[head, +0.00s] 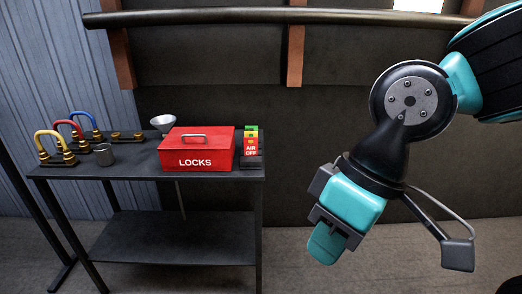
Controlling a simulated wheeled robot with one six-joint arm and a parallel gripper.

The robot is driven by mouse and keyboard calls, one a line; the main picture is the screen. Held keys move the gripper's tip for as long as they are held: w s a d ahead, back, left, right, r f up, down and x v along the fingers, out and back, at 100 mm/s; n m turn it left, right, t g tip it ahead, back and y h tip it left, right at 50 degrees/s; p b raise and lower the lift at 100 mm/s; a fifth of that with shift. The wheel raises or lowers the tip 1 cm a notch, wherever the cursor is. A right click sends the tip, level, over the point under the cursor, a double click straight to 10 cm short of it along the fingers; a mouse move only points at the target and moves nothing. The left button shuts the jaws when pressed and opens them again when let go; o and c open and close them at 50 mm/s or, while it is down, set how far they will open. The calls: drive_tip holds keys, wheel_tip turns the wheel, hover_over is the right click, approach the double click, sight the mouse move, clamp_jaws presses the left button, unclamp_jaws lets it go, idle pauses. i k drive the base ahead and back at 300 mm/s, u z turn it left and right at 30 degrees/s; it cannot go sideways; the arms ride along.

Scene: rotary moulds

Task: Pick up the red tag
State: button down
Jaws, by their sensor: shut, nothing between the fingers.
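A red tag (251,147) with white letters "AIR OFF" stands at the right end of the black table, in the head view. Small green and yellow parts show just above it, and a dark base is below it. A red box (196,150) marked "LOCKS" stands just left of the tag. My gripper (327,244) is shut and empty. It points down and left in the picture, to the right of the table and apart from the tag.
The black table (120,167) has a lower shelf (165,238). A pale funnel (164,122) is behind the box. A dark pipe (220,17) runs along the wall.

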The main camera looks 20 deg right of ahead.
sight(250, 149)
drive_tip(key=z, duration=1.7)
drive_tip(key=i, duration=2.85)
drive_tip(key=u, duration=2.95)
drive_tip(key=i, duration=0.25)
drive_tip(key=u, duration=0.05)
